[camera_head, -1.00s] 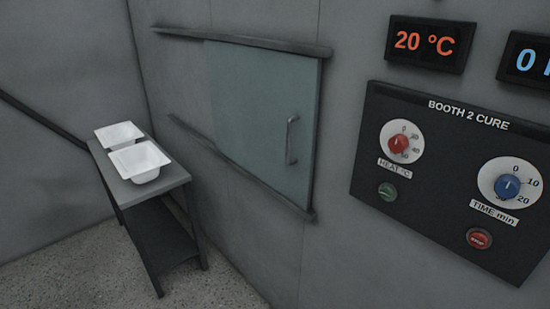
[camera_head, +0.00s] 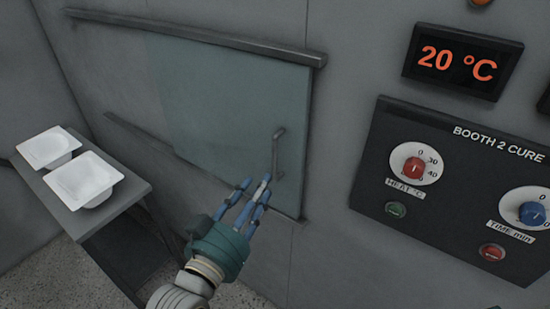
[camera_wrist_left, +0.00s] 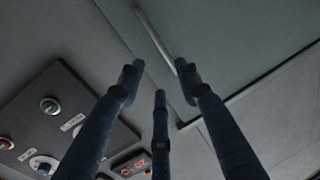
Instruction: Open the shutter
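The shutter (camera_head: 225,110) is a grey-green sliding panel between an upper and a lower rail on the wall. It covers the space up to the right end of the rails. Its upright bar handle (camera_head: 279,153) is near its right edge. My left gripper (camera_head: 256,188) is in front of the panel's lower right, with blue fingers spread and pointing at the handle's lower end. In the left wrist view the fingers (camera_wrist_left: 160,85) are apart with nothing between them, and the handle (camera_wrist_left: 155,38) lies beyond the tips. I cannot tell whether any finger touches it. My right gripper is not in view.
A dark control panel (camera_head: 455,150) with dials and buttons is right of the shutter, below a display (camera_head: 463,62) reading 20 °C. A small table (camera_head: 132,190) with two white tubs (camera_head: 85,180) stands at left. The upper rail (camera_head: 200,35) sticks out from the wall.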

